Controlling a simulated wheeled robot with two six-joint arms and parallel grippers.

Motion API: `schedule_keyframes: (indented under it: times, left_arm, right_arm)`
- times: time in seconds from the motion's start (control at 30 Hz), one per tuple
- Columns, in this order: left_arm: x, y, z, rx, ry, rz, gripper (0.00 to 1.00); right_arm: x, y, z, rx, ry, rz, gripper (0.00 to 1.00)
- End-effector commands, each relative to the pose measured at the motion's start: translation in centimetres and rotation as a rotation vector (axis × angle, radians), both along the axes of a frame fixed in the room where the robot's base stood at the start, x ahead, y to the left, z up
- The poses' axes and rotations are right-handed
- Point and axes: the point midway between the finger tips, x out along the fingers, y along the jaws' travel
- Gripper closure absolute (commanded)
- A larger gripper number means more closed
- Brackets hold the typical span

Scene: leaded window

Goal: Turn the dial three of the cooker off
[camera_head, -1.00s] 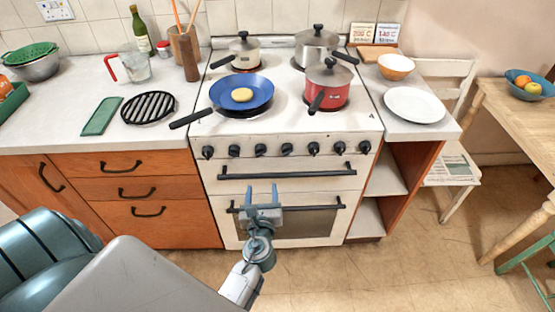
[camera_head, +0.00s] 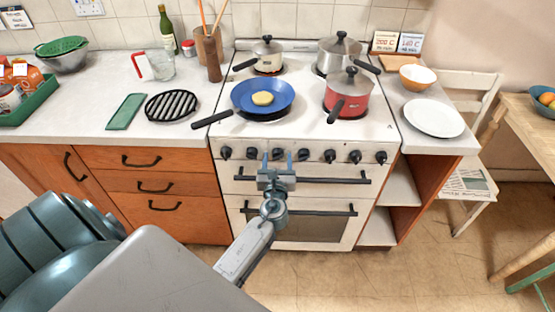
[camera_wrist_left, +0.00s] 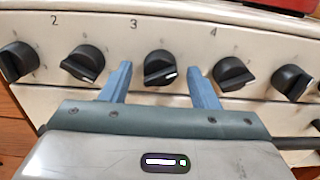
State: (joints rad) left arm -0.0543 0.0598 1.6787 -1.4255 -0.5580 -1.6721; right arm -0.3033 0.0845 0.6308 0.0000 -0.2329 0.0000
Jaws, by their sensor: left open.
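The white cooker (camera_head: 225,215) has a row of several black dials along its front. Dial three (camera_head: 277,154) is third from the left. In the left wrist view dial three (camera_wrist_left: 160,68) sits between the fingertips, with a printed 3 up and left of it. Its grip bar lies tilted, close to level, with a white mark toward its right end. My left gripper (camera_head: 277,160) is open, one finger at each side of the dial, and a gap seems to show on both sides. It also shows in the left wrist view (camera_wrist_left: 159,80). My right gripper is out of view.
Neighbouring dials stand close at left (camera_wrist_left: 85,62) and right (camera_wrist_left: 233,73). An oven handle (camera_head: 318,180) runs just below. On the hob, a blue frying pan (camera_head: 278,100) and a red pot (camera_head: 358,95) have handles reaching toward the front.

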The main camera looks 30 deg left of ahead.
Motion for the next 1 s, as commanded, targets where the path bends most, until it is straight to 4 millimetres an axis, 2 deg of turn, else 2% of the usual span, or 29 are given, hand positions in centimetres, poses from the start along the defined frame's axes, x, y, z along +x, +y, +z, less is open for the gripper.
schedule_keyframes:
  times: [0.2, 0.43, 0.77, 1.0]
  left_arm:
    - [0.0, 0.0, 0.0, 0.0, 0.0, 0.0, 0.45]
    - [0.0, 0.0, 0.0, 0.0, 0.0, 0.0, 0.9]
    - [0.0, 0.0, -0.1, -0.034, -0.021, 0.0, 0.89]
    - [0.0, 0.0, -0.3, -0.151, -0.094, 0.001, 0.9]
  right_arm:
    - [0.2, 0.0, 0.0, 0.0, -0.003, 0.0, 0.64]
    - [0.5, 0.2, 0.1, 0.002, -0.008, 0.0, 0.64]
    - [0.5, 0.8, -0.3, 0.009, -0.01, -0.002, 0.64]
    - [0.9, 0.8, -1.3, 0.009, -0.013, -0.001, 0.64]
